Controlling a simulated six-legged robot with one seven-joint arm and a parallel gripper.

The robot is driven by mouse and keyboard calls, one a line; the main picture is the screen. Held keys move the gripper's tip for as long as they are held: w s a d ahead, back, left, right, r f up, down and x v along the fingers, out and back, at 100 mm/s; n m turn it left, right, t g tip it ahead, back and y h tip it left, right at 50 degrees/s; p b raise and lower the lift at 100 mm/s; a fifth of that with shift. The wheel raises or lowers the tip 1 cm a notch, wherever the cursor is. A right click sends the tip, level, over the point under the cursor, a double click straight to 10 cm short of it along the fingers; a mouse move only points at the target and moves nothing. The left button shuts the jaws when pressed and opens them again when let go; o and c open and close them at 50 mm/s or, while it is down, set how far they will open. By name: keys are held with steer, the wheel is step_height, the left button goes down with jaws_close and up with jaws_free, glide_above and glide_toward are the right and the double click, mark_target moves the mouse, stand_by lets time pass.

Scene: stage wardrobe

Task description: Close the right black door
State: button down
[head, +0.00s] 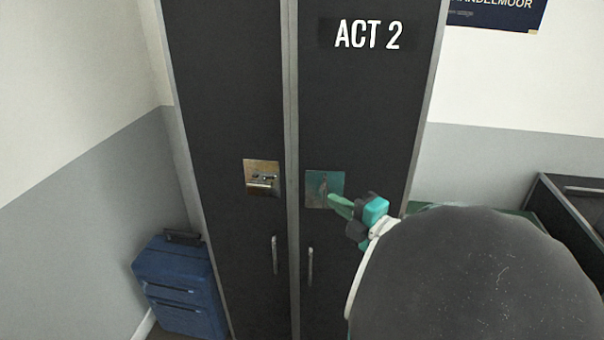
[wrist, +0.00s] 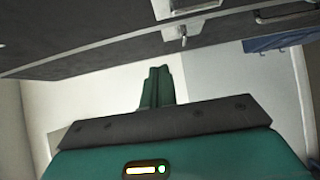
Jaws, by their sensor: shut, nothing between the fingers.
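The right black door (head: 365,110) carries white ACT 2 lettering, a square greenish metal plate (head: 325,180) and a slim vertical handle (head: 310,266). It looks flush or nearly flush with the left black door (head: 235,90); I cannot tell whether a small gap is left. My gripper (head: 335,200) is shut and empty, its green fingertips over the lower right of the plate; contact is unclear. In the wrist view the shut fingers (wrist: 157,85) point toward a pale wall, with the dark wardrobe front (wrist: 70,35) along the top.
The left door has a brass latch plate (head: 262,174) and its own handle (head: 275,255). A blue suitcase (head: 180,285) stands at lower left, against the wall beside the wardrobe. A dark case or chest (head: 575,200) is at right. My arm hides the lower right.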

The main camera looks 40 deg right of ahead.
glide_toward(309, 168)
steer(key=w+a, duration=0.4)
steer(key=a, duration=0.1)
steer(key=w+d, duration=0.2)
steer(key=w, duration=0.1)
steer(key=shift+d+f, duration=0.15)
steer(key=shift+d, duration=0.1)
steer(key=shift+w+d, duration=0.25)
steer(key=shift+w, duration=0.15)
steer(key=shift+d, duration=0.1)
steer(key=w+d, duration=0.2)
steer(key=shift+w, duration=0.3)
steer(key=shift+r, duration=0.2)
steer(key=shift+w+d, duration=0.1)
